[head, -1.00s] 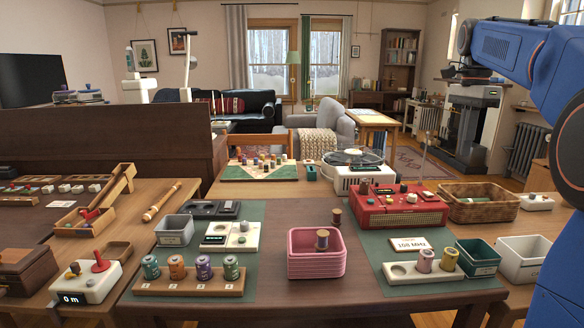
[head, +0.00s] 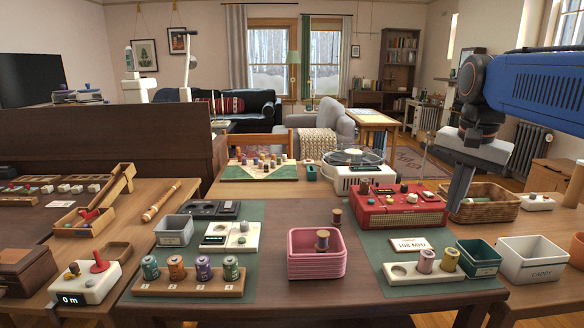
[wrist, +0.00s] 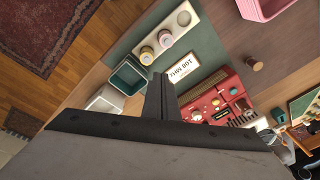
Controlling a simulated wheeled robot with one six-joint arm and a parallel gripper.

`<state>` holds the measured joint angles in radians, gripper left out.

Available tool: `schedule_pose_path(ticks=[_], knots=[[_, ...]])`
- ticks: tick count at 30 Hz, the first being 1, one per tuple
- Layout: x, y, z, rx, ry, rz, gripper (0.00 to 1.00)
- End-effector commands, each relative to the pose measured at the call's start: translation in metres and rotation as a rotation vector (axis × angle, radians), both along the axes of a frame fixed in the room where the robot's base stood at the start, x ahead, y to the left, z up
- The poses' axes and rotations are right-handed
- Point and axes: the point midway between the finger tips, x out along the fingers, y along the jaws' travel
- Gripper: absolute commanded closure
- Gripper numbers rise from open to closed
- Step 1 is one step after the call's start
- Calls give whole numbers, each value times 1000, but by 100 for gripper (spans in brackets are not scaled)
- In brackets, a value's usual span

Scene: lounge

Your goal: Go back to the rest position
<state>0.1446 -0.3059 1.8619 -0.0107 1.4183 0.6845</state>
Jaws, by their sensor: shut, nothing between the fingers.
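My gripper (head: 457,192) hangs at the right of the head view, pointing down, with its fingers together and nothing between them. In the picture it overlaps the left end of the wicker basket (head: 488,205), just right of the red radio (head: 402,207). In the wrist view my gripper (wrist: 160,82) is seen as closed dark fingers, with the red radio (wrist: 220,104) to their right and the green bin (wrist: 128,75) to their left. The "108 MHz" card (head: 409,245) lies in front of the radio.
A pink bin (head: 316,265) with a spool stands mid-table. A white tray (head: 400,273) with two spools, the green bin (head: 478,258) and a white caddy (head: 530,262) stand at the front right. A turntable (head: 353,175) is behind. Bare wood shows around the pink bin.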

Motion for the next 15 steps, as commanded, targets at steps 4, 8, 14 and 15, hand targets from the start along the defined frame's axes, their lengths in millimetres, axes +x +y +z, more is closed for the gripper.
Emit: schedule_pose_path(ticks=[4, 8, 14, 15], knots=[[-40, 18, -34, -32, -46, 169, 100], [-72, 31, -67, -62, -86, 314, 100], [-121, 47, -124, -119, -146, 535, 100], [-129, 49, -135, -131, -157, 577, 100]])
